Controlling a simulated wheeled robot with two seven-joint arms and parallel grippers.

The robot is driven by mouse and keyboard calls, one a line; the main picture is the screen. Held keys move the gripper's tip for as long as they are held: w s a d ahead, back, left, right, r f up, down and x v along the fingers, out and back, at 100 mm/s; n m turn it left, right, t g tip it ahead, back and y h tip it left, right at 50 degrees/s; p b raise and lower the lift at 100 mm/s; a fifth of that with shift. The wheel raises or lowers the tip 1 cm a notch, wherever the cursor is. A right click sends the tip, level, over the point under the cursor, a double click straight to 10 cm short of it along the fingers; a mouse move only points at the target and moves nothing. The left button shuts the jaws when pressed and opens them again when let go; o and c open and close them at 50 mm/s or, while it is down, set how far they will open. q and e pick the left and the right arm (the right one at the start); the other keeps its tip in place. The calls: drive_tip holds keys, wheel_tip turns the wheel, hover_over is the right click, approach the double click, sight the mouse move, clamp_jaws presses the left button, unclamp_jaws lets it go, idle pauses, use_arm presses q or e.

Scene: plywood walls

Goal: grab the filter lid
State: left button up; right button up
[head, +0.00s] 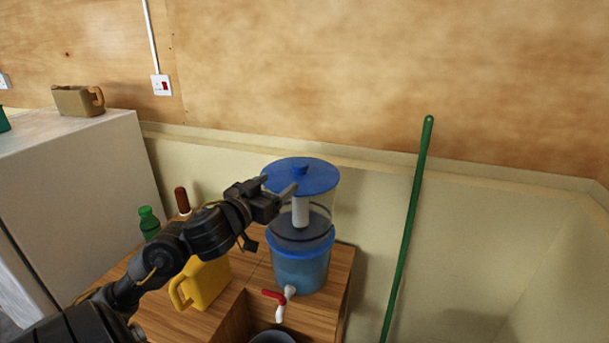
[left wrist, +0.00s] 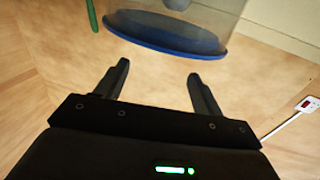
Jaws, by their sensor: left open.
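The blue filter lid (head: 316,177) is a round disc with a small knob, sitting on top of the clear upper part of the water filter (head: 301,262). In the left wrist view the lid (left wrist: 165,38) shows as a blue rim beyond the fingertips, with the clear container against it. My left gripper (head: 281,184) is open and empty, close to the left edge of the lid in the head view. Its two fingers (left wrist: 155,75) are spread apart and the lid is not between them. Whether a fingertip touches the lid, I cannot tell. My right gripper is out of view.
The filter stands on a wooden cabinet (head: 341,287) with a yellow jug (head: 208,283) and a green bottle (head: 149,222) to the left. A green pole (head: 408,220) leans at the right. A white cabinet (head: 75,160) stands at the left.

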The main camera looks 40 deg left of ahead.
sight(295, 167)
use_arm(q)
drive_tip(key=shift+w+a+f+b, duration=0.25)
drive_tip(key=shift+w+a+b, duration=0.25)
drive_tip(key=shift+b, duration=0.65)
drive_tip(key=w, duration=0.3)
drive_tip(key=shift+w+a+r, duration=0.1)
drive_tip(key=shift+w+a, duration=0.05)
drive_tip(key=shift+w, duration=0.1)
drive_tip(key=shift+w+r, duration=0.1)
drive_tip(key=shift+w, duration=0.4)
drive_tip(key=w, duration=0.2)
drive_tip(key=w+b, duration=0.1)
drive_tip(key=shift+w+a, duration=0.3)
drive_tip(key=shift+w, duration=0.5)
drive_tip(key=shift+s+a+r, duration=0.1)
drive_tip(key=shift+c, duration=0.8)
drive_tip(key=c, duration=1)
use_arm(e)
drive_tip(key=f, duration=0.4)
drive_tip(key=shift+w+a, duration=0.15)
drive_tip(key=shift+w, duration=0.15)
